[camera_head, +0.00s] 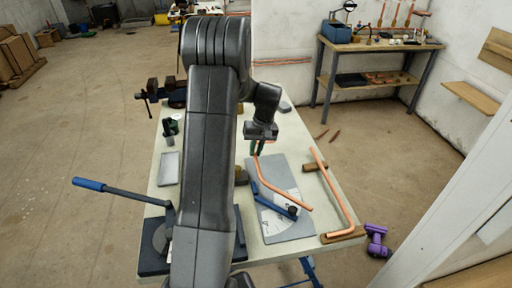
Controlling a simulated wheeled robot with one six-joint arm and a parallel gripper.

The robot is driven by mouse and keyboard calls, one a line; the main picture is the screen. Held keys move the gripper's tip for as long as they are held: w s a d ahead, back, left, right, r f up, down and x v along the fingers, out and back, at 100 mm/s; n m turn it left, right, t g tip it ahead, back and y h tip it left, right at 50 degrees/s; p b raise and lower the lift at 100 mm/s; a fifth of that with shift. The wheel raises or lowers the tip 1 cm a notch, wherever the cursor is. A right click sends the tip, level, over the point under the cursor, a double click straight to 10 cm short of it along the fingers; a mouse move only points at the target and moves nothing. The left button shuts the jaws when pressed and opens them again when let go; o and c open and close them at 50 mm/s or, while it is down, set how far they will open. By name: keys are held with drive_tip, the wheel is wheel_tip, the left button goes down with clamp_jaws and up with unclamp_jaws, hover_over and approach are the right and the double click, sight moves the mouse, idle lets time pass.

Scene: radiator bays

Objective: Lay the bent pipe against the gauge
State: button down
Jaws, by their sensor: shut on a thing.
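A copper bent pipe (272,187) hangs from my gripper (258,150), which is shut on its far end. The pipe runs down and then bends to the right, over the grey plate of the gauge (283,168). The gauge has a blue arm (268,203) with a dark knob and white marked areas. The pipe's near end is by the knob; I cannot tell whether it touches the gauge. A second bent copper pipe (334,190) rests on wooden blocks (345,236) along the table's right edge. My arm hides the table's middle.
A bender with a long blue handle (115,190) sticks out past the table's left edge. A vise (165,92) stands at the far end, a grey tray (168,168) at left. A purple tool (377,240) lies on the floor. A workbench (380,46) stands behind.

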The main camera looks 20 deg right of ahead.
drive_tip(key=shift+f+b, duration=0.6)
drive_tip(key=shift+f, duration=0.45)
drive_tip(key=shift+f+h, duration=0.1)
drive_tip(key=shift+h, duration=0.2)
drive_tip(key=shift+s+a, duration=0.1)
drive_tip(key=shift+a, duration=0.05)
drive_tip(key=shift+f+b, duration=1.25)
drive_tip(key=shift+b, duration=0.1)
idle(0.8)
drive_tip(key=c, duration=1.4)
unclamp_jaws()
drive_tip(key=shift+o, duration=0.2)
wheel_tip(320, 180, up, 14)
drive_tip(key=d+b, duration=0.1)
drive_tip(key=shift+s+d+f, duration=0.15)
drive_tip(key=shift+d, duration=0.1)
